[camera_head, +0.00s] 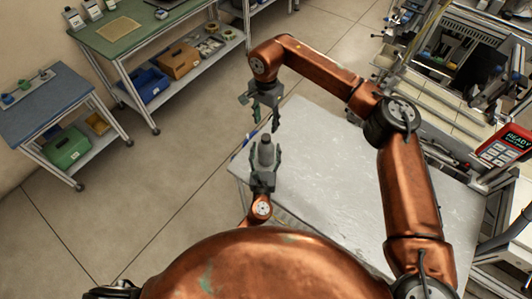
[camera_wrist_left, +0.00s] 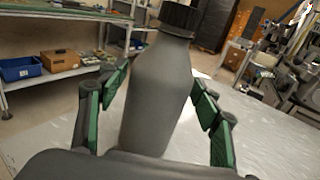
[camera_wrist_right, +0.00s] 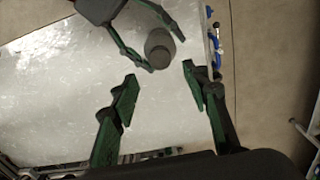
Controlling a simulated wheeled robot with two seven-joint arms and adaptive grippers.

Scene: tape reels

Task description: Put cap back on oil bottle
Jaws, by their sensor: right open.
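The grey oil bottle (camera_head: 265,155) stands upright between the fingers of my left gripper (camera_head: 264,160). In the right wrist view, the bottle (camera_wrist_right: 159,50) shows from above, just beyond the open fingertips.
The pale worktable (camera_head: 340,165) under the grippers is mostly clear. A blue item (camera_wrist_right: 214,40) shows by the table's edge. A machine with a red READY panel (camera_head: 507,146) stands at the right. Shelving with a blue bin (camera_head: 145,83) and a cardboard box (camera_head: 178,60) is at the far left.

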